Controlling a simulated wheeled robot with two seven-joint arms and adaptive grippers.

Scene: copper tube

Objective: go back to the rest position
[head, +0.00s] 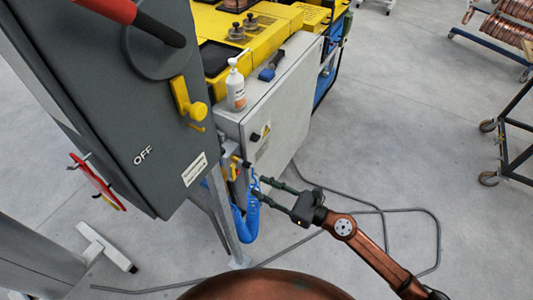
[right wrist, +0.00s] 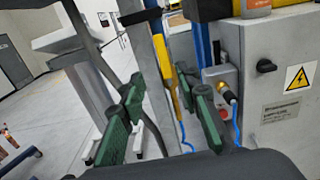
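My right gripper (head: 259,187) reaches in from the lower right of the head view, beside the lower end of the grey cabinet. In the right wrist view its two green fingers (right wrist: 168,98) stand well apart with nothing held between them. A yellow tool (right wrist: 184,90) hangs beyond the fingers, near the metal post. A blue coiled hose (head: 246,222) hangs just left of the fingertips in the head view; I cannot tell whether they touch. My left gripper is not in view.
A dark grey cabinet (head: 130,110) marked OFF stands at left. A light grey electrical box (head: 285,125) carries a white bottle (head: 236,90). A yellow machine (head: 270,30) stands behind. A cable (head: 438,235) lies on the floor. Wheeled carts (head: 510,145) stand at right; open floor lies between.

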